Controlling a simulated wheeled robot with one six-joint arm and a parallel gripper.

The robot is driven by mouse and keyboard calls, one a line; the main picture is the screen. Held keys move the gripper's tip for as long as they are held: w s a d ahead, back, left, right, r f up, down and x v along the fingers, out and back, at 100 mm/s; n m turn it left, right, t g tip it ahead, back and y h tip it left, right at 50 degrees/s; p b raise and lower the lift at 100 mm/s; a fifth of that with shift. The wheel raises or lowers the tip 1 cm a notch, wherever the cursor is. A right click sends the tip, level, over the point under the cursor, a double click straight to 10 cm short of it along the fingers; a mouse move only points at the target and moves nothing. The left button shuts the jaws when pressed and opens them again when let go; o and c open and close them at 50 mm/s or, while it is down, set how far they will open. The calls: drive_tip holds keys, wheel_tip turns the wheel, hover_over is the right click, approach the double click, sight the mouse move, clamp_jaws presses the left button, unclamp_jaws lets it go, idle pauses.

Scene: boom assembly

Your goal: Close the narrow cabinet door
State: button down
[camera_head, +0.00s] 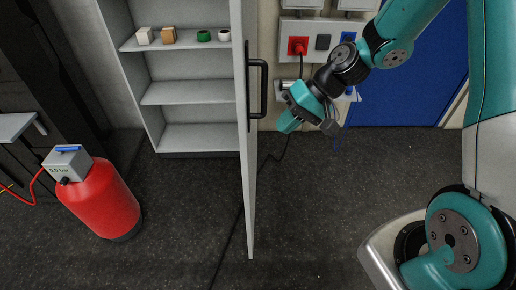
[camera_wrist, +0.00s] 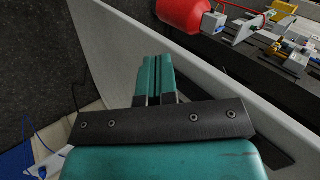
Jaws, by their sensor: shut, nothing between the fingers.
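The narrow cabinet (camera_head: 192,156) stands at the back with its shelves exposed. Its light grey door (camera_head: 246,190) is wide open and points out toward the camera, seen nearly edge-on. A black bar handle (camera_head: 258,90) is on the door's right face. My gripper (camera_head: 284,126) is to the right of the door, slightly below the handle, apart from the handle in the picture. In the wrist view my gripper's teal fingers (camera_wrist: 155,75) are together and empty, in front of the pale door panel (camera_wrist: 120,40). Whether the fingertips touch the door cannot be told.
A red tank (camera_head: 100,200) stands on the floor at left, clear of the door. Small blocks and rings (camera_head: 169,35) sit on the top visible shelf. Wall sockets with a red plug (camera_head: 298,46) are behind my arm. The dark floor before the cabinet is clear.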

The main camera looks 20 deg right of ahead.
drive_tip(key=w+d+f+m+t+y, duration=0.1)
drive_tip(key=w+d+f+m+t, duration=0.2)
drive_tip(key=d+f, duration=0.4)
drive_tip(key=w+a+f+g+p, duration=0.1)
drive_tip(key=w+a+f+p, duration=0.3)
drive_tip(key=a+f, duration=0.3)
drive_tip(key=shift+a+f+m+p, duration=0.3)
drive_tip(key=shift+a+p, duration=0.5)
drive_tip(key=shift+a, duration=1.5)
